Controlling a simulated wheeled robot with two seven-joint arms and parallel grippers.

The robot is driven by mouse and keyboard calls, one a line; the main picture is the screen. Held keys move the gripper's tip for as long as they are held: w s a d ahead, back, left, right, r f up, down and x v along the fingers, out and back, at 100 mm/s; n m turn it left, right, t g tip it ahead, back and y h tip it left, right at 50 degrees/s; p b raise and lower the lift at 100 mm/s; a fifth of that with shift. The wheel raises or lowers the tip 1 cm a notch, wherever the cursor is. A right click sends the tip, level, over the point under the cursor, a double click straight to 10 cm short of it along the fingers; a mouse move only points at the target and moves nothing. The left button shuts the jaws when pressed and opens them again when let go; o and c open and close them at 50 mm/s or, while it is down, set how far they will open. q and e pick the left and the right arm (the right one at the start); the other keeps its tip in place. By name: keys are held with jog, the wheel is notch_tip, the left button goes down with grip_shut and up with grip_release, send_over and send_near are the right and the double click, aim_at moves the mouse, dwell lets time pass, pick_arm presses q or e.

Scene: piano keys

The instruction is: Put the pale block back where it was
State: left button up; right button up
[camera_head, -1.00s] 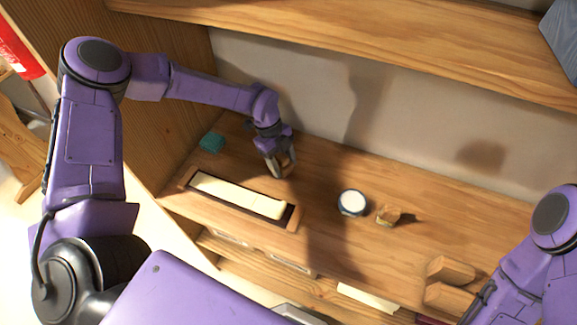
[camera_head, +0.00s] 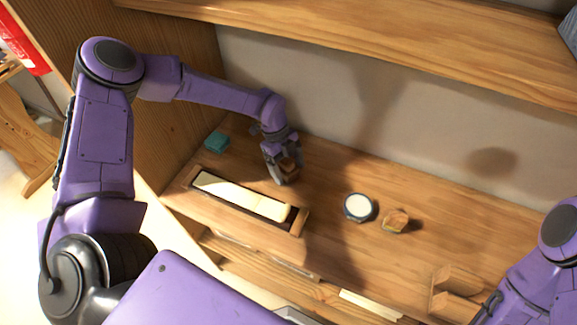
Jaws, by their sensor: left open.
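A long pale block (camera_head: 238,196) lies in a shallow wooden tray (camera_head: 299,222) with a dark inside, on the wooden surface at the left. Dark gaps show around the block, mostly at its right end. My left gripper (camera_head: 284,179) is open just behind the tray, apart from the pale block. A small brown piece (camera_head: 288,168) shows at its fingers; I cannot tell whether it is between or behind them. My right arm comes in at the lower right, with its gripper not visible.
A teal block (camera_head: 217,142) sits behind the tray's left end. A round blue-rimmed cup with white inside (camera_head: 359,206) and a small wooden block (camera_head: 395,221) stand to the right. Wooden blocks (camera_head: 456,281) lie near my right arm. A shelf (camera_head: 360,35) hangs above.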

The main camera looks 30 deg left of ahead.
aim_at(285, 159)
pick_arm(q)
jog(key=p+v, duration=0.4)
jog(key=v, duration=0.3)
jog(key=shift+d+r, duration=0.1)
jog(key=shift+r, duration=0.2)
jog(key=shift+w, duration=0.1)
